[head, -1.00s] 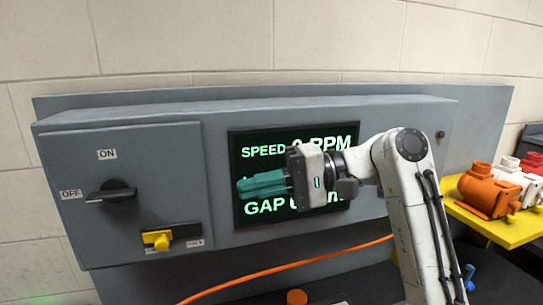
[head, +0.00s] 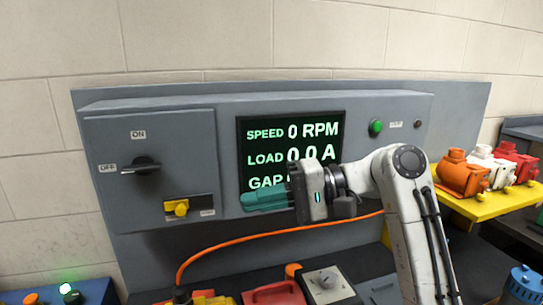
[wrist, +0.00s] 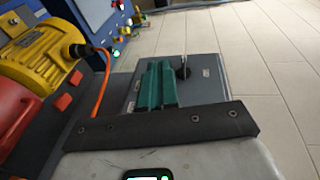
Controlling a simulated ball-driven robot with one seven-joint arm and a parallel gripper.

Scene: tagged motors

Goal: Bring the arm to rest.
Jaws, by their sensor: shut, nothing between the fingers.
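My gripper (head: 264,199) has teal fingers and is held level in front of the grey control panel (head: 228,140), pointing left in the head view. The fingers are shut together with nothing between them. They cover part of the GAP line on the screen (head: 285,130), which reads SPEED 0 RPM and LOAD 0.0 A. In the wrist view the teal fingers (wrist: 157,86) lie side by side over a grey box with a black knob. My white arm reaches up from the bottom right of the head view.
A black rotary switch (head: 141,167) points to OFF, above a yellow latch (head: 176,208). Orange, white and red motors stand on a yellow shelf (head: 490,206) at right. An orange cable (head: 230,242) runs below the panel. A yellow motor (wrist: 45,57) shows in the wrist view.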

